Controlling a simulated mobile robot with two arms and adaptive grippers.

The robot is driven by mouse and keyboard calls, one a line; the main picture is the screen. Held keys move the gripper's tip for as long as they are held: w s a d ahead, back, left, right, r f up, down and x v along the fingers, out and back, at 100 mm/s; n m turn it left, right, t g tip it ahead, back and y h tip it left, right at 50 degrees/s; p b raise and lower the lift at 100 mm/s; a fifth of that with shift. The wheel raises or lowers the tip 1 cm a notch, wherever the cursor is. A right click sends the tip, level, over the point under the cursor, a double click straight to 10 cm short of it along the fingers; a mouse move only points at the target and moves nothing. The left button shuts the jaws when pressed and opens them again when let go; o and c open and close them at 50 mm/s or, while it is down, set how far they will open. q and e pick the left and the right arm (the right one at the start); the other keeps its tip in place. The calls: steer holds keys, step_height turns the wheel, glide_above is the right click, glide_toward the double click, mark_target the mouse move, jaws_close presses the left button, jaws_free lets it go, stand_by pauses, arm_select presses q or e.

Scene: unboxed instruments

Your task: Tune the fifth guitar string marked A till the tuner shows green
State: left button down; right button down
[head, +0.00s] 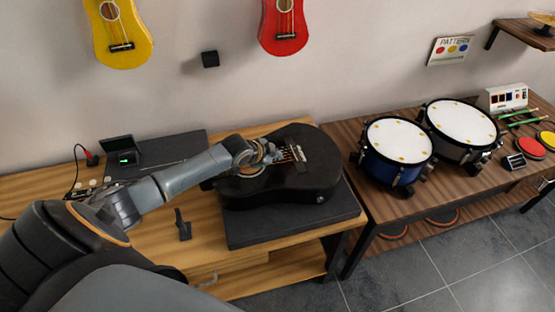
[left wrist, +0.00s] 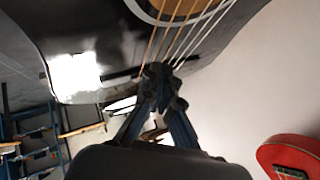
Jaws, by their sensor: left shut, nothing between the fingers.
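A black guitar (head: 315,180) lies on a dark mat (head: 290,228) on the wooden bench. Its body also shows in the left wrist view (left wrist: 100,22). My left gripper (head: 272,153) is over the guitar near the sound hole and bridge. In the left wrist view the gripper (left wrist: 160,75) is shut and empty, with its fingertips at the strings (left wrist: 185,32); I cannot tell whether they touch. A small black tuner (head: 121,151) with a green-lit display stands left of my arm. The guitar's neck and pegs are mostly hidden by my arm, and no A mark is readable.
A small black stand (head: 183,225) is on the bench's front part. Blue drum (head: 398,150) and dark drum (head: 461,126) stand on the right-hand table. A yellow ukulele (head: 118,35) and a red one (head: 284,28) hang on the wall.

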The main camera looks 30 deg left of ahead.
arm_select(q)
steer(key=shift+r+p, duration=0.6)
steer(key=shift+r, duration=0.1)
step_height(320, 180, up, 5)
steer(key=p, duration=0.4)
steer(key=shift+p, duration=0.4)
